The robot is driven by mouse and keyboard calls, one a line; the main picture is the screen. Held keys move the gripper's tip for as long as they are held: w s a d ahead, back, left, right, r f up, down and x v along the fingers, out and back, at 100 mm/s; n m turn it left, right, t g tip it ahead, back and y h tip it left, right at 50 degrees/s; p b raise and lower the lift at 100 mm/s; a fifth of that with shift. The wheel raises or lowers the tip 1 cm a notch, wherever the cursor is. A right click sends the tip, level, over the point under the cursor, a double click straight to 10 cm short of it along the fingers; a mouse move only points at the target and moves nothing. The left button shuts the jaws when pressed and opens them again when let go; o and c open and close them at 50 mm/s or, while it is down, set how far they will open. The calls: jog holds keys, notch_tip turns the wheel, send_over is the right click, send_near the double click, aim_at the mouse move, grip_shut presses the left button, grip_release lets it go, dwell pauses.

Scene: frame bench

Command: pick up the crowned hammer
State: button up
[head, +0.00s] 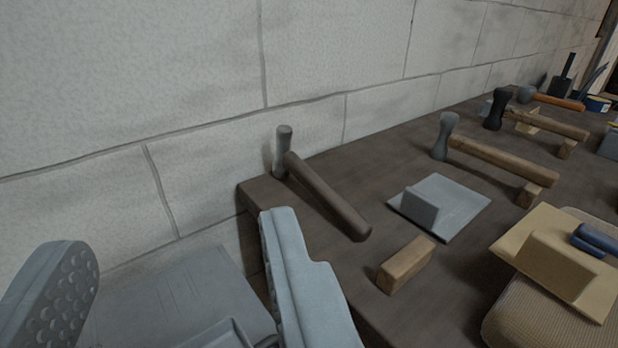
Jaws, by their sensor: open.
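Several hammers lie on the dark bench; I cannot tell which one is called crowned. The nearest hammer (325,195) has a grey upright head against the wall side and a dark brown handle slanting toward me. A second hammer (495,160) has a grey head and a light wooden handle, its end over a small wooden block. A third hammer (545,121) has a black head and wooden handle. A hammer with an orange-brown handle (558,101) lies farther back. My gripper (175,235) is open and empty at the lower left, left of the nearest hammer and off the bench's end.
A pale block wall (200,70) runs along the back of the bench (330,275). A wooden block (405,264), a grey float-like plate (462,205) and a yellowish float (530,262) lie to the right of the nearest hammer. Tools and a tin (597,104) stand far right.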

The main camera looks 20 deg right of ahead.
jog(key=n+g+y, duration=0.2)
jog(key=n+g, duration=0.2)
jog(key=g, duration=0.9)
send_over(304, 166)
jog(key=s+d, duration=0.3)
jog(key=s, duration=0.3)
jog(key=x, duration=1.2)
jog(key=shift+s+d+f, duration=0.2)
jog(key=shift+s+f, duration=0.1)
jog(key=x, duration=0.4)
jog(key=shift+w+a+f, duration=0.2)
jog(key=shift+a+f, duration=0.1)
jog(key=shift+a, duration=0.05)
jog(key=shift+w+f, duration=0.1)
jog(key=shift+f, duration=0.05)
jog(key=shift+f, duration=0.3)
grip_shut()
